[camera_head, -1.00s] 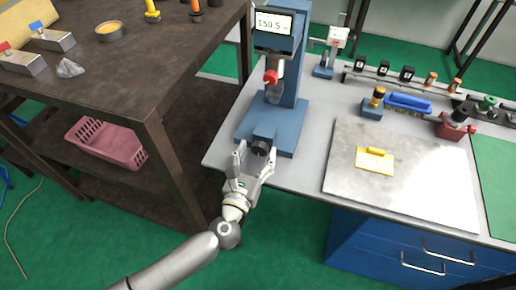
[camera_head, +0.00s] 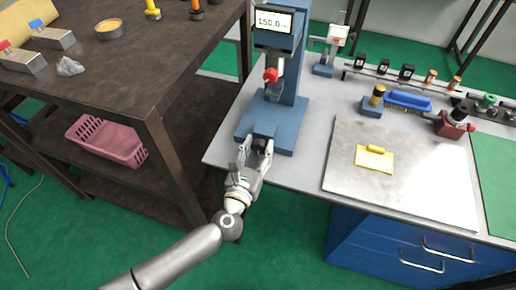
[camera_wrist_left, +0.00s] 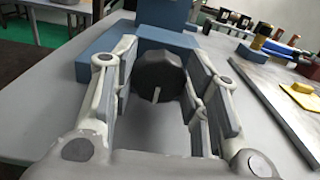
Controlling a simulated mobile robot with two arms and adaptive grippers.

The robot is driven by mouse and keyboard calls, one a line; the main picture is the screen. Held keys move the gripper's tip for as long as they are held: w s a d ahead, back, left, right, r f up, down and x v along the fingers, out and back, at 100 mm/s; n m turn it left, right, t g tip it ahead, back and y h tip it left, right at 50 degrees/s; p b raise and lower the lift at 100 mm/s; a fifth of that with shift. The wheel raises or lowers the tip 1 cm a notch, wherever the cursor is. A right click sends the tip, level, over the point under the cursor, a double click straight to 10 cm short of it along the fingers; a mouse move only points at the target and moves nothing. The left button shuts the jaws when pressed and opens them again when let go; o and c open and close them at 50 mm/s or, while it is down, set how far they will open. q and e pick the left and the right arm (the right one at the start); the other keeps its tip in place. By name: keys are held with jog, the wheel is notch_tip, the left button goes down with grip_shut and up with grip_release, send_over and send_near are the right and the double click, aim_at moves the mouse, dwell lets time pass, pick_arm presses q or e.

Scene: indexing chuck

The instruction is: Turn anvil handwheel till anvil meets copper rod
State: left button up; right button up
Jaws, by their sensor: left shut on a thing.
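The blue measuring stand (camera_head: 285,100) is on the left part of the grey bench, with a lit display (camera_head: 273,21) at its top reading about 150.0. The dark anvil handwheel (camera_head: 260,146) faces forward low on the stand's front block; it shows clearly in the left wrist view (camera_wrist_left: 160,78), with a pale mark on its face. My left gripper (camera_head: 256,150) is shut on the handwheel, one finger at each side; its fingers also show in the left wrist view (camera_wrist_left: 160,95). I cannot make out the copper rod or the anvil gap. My right gripper is out of view.
A red knob (camera_head: 270,76) sticks out above the handwheel. A dark brown table (camera_head: 110,75) stands close at the left. A metal plate (camera_head: 400,195) with a yellow block (camera_head: 374,160) lies on the bench at the right. Small holders line the back.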

pick_arm(q)
jog(key=m+p, duration=0.1)
jog(key=m, duration=0.1)
jog(key=shift+m, duration=0.3)
jog(key=m+p, duration=0.1)
jog(key=m, duration=0.2)
jog(key=shift+d+m, duration=0.1)
jog(key=shift+m, duration=0.3)
jog(key=shift+f, duration=0.1)
jog(key=shift+m, duration=0.3)
jog(key=o, duration=1)
